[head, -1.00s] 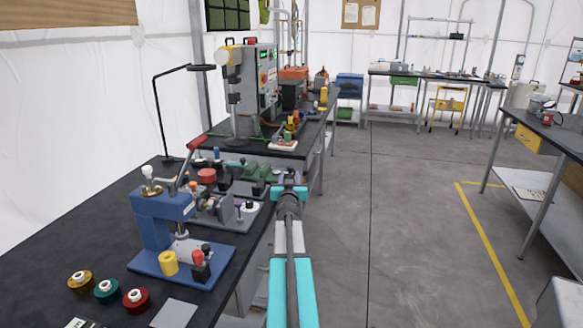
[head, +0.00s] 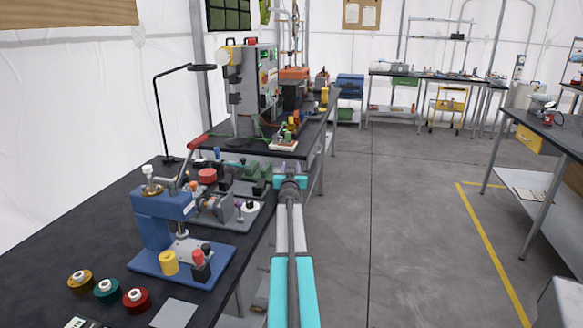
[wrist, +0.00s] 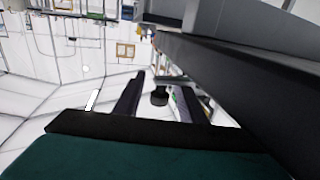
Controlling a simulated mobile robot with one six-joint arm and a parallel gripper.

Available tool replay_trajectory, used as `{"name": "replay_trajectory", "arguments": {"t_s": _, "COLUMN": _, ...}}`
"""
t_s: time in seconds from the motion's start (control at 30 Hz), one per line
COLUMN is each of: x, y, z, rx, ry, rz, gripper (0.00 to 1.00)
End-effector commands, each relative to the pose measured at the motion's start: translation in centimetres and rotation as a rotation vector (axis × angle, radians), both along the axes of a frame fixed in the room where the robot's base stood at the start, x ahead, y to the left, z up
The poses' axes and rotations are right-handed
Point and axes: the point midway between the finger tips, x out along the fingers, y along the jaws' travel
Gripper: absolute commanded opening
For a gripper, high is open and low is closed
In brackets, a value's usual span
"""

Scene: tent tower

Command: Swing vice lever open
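In the wrist view my gripper (wrist: 163,82) has its two dark fingers apart. A small black knob (wrist: 159,97) shows between them; I cannot tell whether it touches either finger or whether it belongs to the vice lever. Green vice-like blocks (head: 257,172) sit on that bench just left of the arm's far end. The vice lever itself cannot be clearly told apart among the small parts there.
A black lamp (head: 160,115) stands behind. A grey machine (head: 250,90) is on the bench beyond. The floor (head: 400,230) to the right is clear.

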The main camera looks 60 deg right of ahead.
Motion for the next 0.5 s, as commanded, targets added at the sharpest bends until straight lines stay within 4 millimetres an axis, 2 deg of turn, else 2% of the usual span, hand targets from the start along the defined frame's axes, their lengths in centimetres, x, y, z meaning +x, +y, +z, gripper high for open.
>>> {"name": "replay_trajectory", "arguments": {"t_s": 0.2, "x": 0.7, "y": -1.2, "z": 0.0, "rx": 0.000, "ry": 0.000, "rz": 0.000, "gripper": 0.37}}
{"name": "replay_trajectory", "arguments": {"t_s": 0.5, "x": 0.7, "y": -1.5, "z": 0.0, "rx": 0.000, "ry": 0.000, "rz": -0.002, "gripper": 0.37}}
